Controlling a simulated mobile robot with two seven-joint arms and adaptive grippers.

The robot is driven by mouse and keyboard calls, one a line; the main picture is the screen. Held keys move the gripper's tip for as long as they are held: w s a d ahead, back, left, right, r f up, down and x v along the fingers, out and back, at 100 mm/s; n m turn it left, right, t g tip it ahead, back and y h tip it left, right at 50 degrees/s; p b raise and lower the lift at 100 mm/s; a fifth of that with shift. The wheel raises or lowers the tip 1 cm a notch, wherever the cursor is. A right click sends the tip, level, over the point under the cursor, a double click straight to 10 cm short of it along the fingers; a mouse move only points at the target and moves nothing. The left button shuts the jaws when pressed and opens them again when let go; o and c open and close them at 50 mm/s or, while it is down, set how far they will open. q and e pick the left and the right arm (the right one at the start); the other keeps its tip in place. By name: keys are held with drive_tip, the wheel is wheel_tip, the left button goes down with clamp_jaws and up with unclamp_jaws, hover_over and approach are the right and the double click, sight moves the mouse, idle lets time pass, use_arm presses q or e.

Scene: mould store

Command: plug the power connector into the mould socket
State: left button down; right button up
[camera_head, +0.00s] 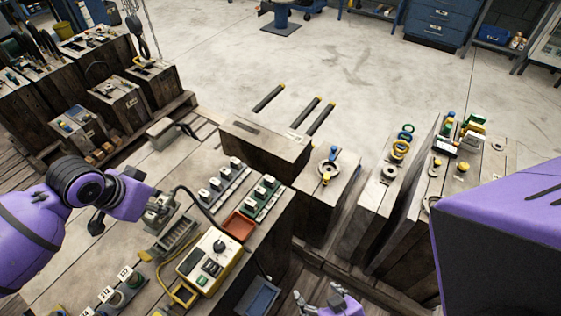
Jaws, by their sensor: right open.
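A pale control box with yellow edges (212,262) stands on the wooden-sided bench, with a dial and several buttons on top. A black cable (197,200) arcs from beside the box towards my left gripper (160,212). My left gripper is over the bench beside a grey slotted tray; its fingers are small and dark, and I cannot tell whether it holds anything. My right gripper (330,304) is open at the bottom edge, right of the bench and partly cut off. I cannot make out the power connector or the mould socket for certain.
A red tray (239,225), rows of white-topped blocks (217,186) and a grey slotted tray (176,236) crowd the bench. A blue bin (258,298) sits at its right side. Wooden mould blocks (385,190) stand at right. Open concrete floor (330,60) lies beyond.

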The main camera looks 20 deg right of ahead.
sight(168, 217)
use_arm(q)
drive_tip(key=shift+d+f+m, duration=0.45)
drive_tip(key=shift+f+m, duration=0.05)
drive_tip(key=shift+m, duration=0.2)
drive_tip(key=shift+w+f, duration=0.2)
drive_tip(key=shift+f, duration=0.1)
drive_tip(key=shift+a+f+m+g, duration=0.1)
drive_tip(key=shift+f+m+g, duration=0.2)
drive_tip(key=shift+f, duration=0.3)
drive_tip(key=shift+f+b, duration=0.35)
drive_tip(key=shift+f, duration=0.3)
drive_tip(key=shift+f+b, duration=0.5)
drive_tip(key=shift+f, duration=1.15)
use_arm(e)
drive_tip(key=shift+s+d+f, duration=0.9)
drive_tip(key=shift+s+f, duration=0.15)
drive_tip(key=shift+f, duration=0.1)
drive_tip(key=shift+s+f, duration=0.1)
drive_tip(key=shift+s, duration=0.05)
drive_tip(key=shift+w+r, duration=0.25)
drive_tip(key=shift+r, duration=0.05)
